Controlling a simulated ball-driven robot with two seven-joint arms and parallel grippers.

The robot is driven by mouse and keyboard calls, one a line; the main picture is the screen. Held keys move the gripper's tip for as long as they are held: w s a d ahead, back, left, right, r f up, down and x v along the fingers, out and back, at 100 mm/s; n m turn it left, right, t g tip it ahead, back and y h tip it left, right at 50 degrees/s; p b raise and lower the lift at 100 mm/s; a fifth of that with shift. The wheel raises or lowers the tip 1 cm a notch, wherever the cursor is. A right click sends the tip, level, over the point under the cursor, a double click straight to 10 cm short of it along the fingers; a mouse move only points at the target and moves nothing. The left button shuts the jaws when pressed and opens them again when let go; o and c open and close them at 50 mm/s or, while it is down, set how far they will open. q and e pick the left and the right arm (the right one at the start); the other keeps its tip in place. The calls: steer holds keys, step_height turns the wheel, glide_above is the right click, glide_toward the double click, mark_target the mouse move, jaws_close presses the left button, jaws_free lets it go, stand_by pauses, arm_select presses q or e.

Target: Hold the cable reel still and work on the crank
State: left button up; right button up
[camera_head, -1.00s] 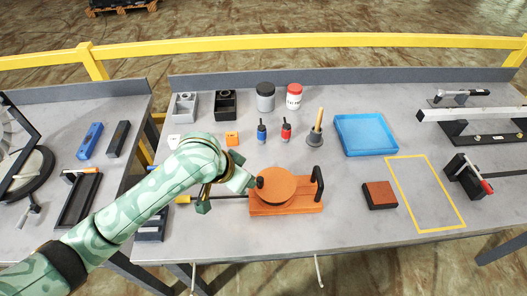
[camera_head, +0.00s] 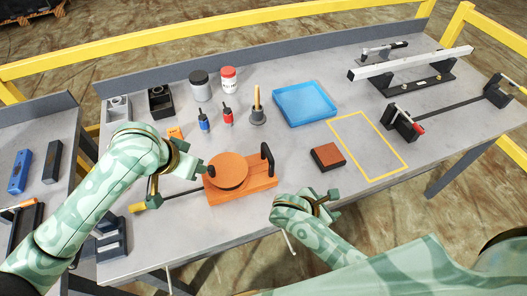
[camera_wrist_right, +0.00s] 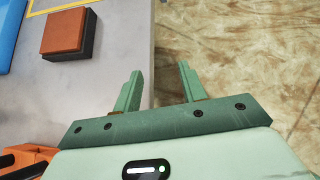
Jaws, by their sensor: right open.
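The cable reel is an orange disc (camera_head: 229,170) on an orange base (camera_head: 262,184), near the table's front edge in the head view. A black upright handle (camera_head: 267,155) stands at the base's right end. A small dark knob (camera_head: 211,169) is at the disc's left rim; I cannot tell if it is the crank. My left gripper (camera_head: 193,173) is at the reel's left, close to the knob; its fingers are partly hidden and contact is unclear. My right gripper (camera_head: 328,204) is open and empty, right of the reel by the front edge; it also shows in the right wrist view (camera_wrist_right: 160,78).
An orange-topped black block (camera_head: 327,157) lies right of the reel, beside a yellow outline (camera_head: 368,146). A blue tray (camera_head: 304,104), small bottles and a plunger-like tool (camera_head: 257,108) stand behind. A rod with a yellow grip (camera_head: 139,207) lies left of the reel.

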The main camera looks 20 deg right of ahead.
steer(key=w+a+r+y, duration=0.3)
steer(key=w+a+r, duration=0.3)
steer(key=a, duration=0.2)
steer(key=n+y, duration=0.3)
steer(key=n, duration=0.2)
glide_toward(270, 170)
steer(key=shift+t, duration=0.3)
steer(key=x, duration=1)
steer(key=shift+s+f, duration=0.15)
steer(key=shift+f, duration=0.2)
jaws_close()
stand_by(0.5)
